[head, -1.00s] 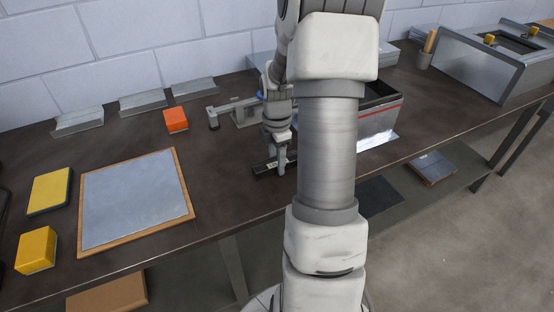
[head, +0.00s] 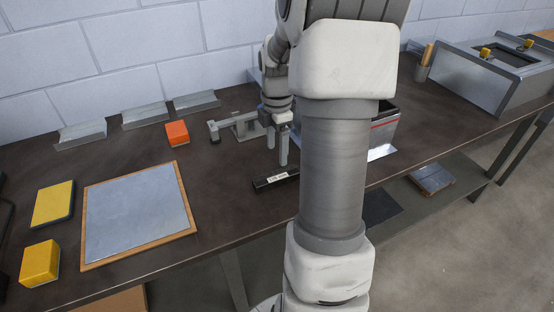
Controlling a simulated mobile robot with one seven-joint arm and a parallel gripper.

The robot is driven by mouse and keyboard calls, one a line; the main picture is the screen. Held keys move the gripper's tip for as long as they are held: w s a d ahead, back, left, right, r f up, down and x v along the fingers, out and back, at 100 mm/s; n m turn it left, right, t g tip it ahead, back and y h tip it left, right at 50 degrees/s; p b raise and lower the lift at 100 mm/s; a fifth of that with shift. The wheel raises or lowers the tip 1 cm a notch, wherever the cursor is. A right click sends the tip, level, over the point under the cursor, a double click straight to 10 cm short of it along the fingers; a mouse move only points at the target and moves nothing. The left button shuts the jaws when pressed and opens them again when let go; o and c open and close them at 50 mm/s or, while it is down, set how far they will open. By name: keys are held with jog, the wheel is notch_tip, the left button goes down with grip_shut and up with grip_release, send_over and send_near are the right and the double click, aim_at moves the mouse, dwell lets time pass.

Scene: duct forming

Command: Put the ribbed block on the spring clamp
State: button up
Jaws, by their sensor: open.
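My gripper (head: 277,150) points down over the bench, just behind a short black bar with a pale label (head: 275,180). Its fingers are apart and nothing shows between them. The bar lies flat on the bench. A grey metal clamp-like fixture with a long arm (head: 236,125) stands just behind and left of the gripper; it may be the spring clamp. An orange block (head: 177,133) sits left of it. No ribs are clear on any block, so I cannot tell which is the ribbed block. My arm hides part of the bench to the right.
Several bent metal pieces (head: 144,115) line the wall. A metal box (head: 384,130) stands right of my arm. Bench between board and black bar is clear.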

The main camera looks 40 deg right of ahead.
notch_tip(320, 180, up, 2)
jog(key=shift+r, duration=0.25)
dwell(0.5)
jog(key=s+a+r+m+t+h+p, duration=0.15)
jog(key=a+r+m+p, duration=0.3)
jog(key=a+r, duration=0.5)
jog(key=s+a+r+m+t+h+p, duration=0.1)
jog(key=s+a+r+m+p, duration=0.2)
jog(key=a+r+m, duration=0.5)
jog(key=s+a+m+t+y+b, duration=0.2)
jog(key=s+a, duration=0.4)
jog(key=s, duration=0.3)
jog(key=shift+s+f+m+t, duration=0.2)
jog(key=shift+f+m+t, duration=0.1)
jog(key=shift+m+t, duration=0.2)
